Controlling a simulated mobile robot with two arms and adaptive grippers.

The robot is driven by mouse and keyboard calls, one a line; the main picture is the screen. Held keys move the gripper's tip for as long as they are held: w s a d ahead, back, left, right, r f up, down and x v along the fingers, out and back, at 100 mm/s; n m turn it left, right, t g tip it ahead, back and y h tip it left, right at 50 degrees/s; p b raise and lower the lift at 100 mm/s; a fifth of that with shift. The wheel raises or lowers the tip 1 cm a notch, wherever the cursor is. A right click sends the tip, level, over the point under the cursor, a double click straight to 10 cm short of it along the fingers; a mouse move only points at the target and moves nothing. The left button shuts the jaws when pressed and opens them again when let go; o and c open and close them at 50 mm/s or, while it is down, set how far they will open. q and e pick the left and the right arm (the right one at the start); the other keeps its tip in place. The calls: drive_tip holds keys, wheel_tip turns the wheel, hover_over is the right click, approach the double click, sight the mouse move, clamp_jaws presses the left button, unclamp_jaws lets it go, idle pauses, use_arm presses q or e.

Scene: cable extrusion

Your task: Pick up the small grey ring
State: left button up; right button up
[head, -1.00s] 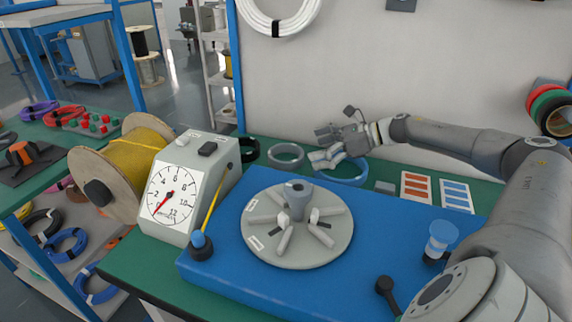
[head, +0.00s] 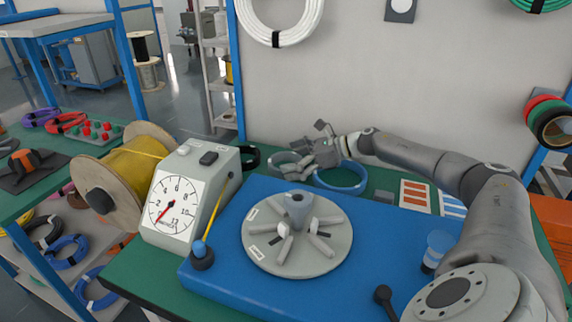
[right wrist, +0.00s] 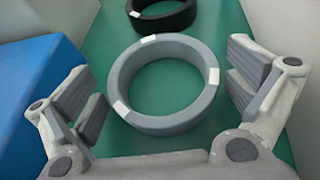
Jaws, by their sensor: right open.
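The small grey ring (head: 279,157) lies on the green bench top behind the blue base, partly hidden by my right gripper in the head view. In the right wrist view the grey ring (right wrist: 165,122) shows whole, with white tape marks on its band. My right gripper (head: 294,161) is open and empty over the ring. In the wrist view its two fingers (right wrist: 167,92) stand on either side of the ring, apart from it. My left gripper is not in view.
A black ring (right wrist: 165,20) lies just beyond the grey one. A blue ring (head: 345,188) lies to its right in the head view. The blue base (head: 225,270) carries a round grey plate (head: 335,255). A dial gauge box (head: 172,205) stands at left.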

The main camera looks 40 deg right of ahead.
drive_tip(key=c, duration=0.8)
drive_tip(key=shift+o, duration=0.2)
